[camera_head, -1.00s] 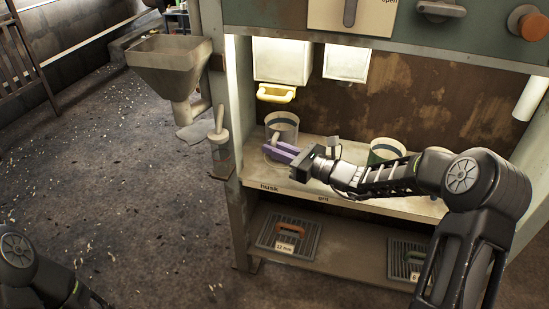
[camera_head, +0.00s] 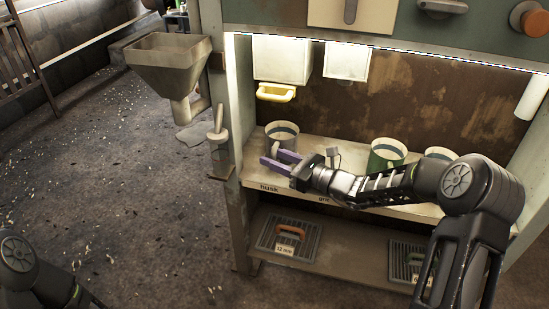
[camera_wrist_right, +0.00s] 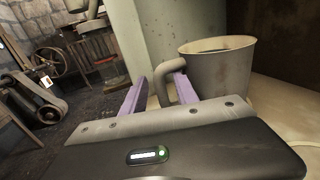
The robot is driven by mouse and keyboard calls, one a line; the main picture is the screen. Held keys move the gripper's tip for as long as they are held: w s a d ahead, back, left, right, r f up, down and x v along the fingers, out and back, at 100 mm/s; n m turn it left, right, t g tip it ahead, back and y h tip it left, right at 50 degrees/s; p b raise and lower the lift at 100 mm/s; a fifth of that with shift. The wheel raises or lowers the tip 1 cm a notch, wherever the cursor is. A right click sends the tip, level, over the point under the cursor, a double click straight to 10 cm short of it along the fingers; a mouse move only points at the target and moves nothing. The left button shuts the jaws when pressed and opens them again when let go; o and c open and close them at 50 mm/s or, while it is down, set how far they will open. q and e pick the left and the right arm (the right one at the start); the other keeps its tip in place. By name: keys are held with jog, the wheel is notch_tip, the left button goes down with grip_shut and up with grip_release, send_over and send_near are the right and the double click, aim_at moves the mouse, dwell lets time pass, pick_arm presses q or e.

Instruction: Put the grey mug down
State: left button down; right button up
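The grey mug (camera_head: 283,137) stands upright on the shelf (camera_head: 330,188) at its left end, behind the "husk" label. In the right wrist view the mug (camera_wrist_right: 216,72) shows its curved handle towards me. My right gripper (camera_head: 273,157) is in front of the mug with its purple fingers apart. In the right wrist view the fingers (camera_wrist_right: 160,85) sit on either side of the handle, with a gap at the left finger; whether the right finger touches it I cannot tell. My left gripper is out of view; only part of that arm shows at the lower left.
A green mug (camera_head: 386,153) and another pale mug (camera_head: 440,154) stand farther right on the shelf. A chute with a yellow handle (camera_head: 276,92) hangs above the grey mug. A post borders the shelf on the left. Screens lie on the lower shelf (camera_head: 340,262).

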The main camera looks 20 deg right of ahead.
jog(key=shift+r, duration=0.1)
jog(key=shift+s+d, duration=0.1)
jog(key=p+v, duration=0.3)
jog(key=v, duration=0.8)
jog(key=shift+s+d, duration=0.25)
jog(key=shift+s, duration=0.05)
